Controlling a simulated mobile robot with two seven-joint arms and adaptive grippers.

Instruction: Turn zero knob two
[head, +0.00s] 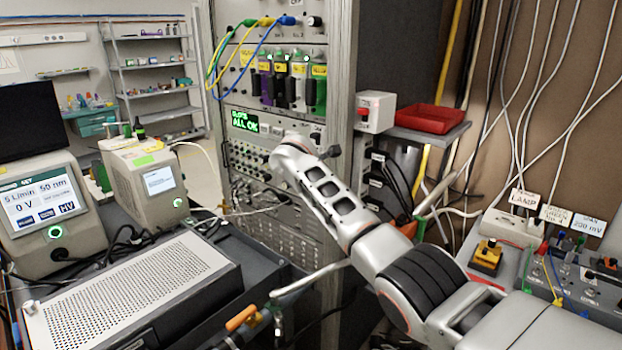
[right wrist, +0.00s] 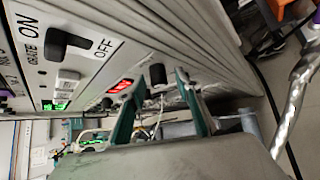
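In the right wrist view my right gripper (right wrist: 160,82) is open, with two green fingers spread apart. A black knob (right wrist: 158,74) on the pale rack panel shows between the fingertips. Whether the fingers touch it I cannot tell. A red-lit display (right wrist: 120,87) is left of it. In the head view my right arm reaches across to the rack's instrument panel (head: 250,160), and its wrist hides the fingers and part of the panel. Several small knobs show there, too small to read any zero label. My left gripper is not in view.
A large black ON/OFF switch (right wrist: 68,43) is near the fingers. The perforated metal box (head: 130,290) stands at front left. Cables (head: 240,55) hang on the upper rack. A red tray (head: 430,118) and a grey switch box (head: 375,111) are right of the rack.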

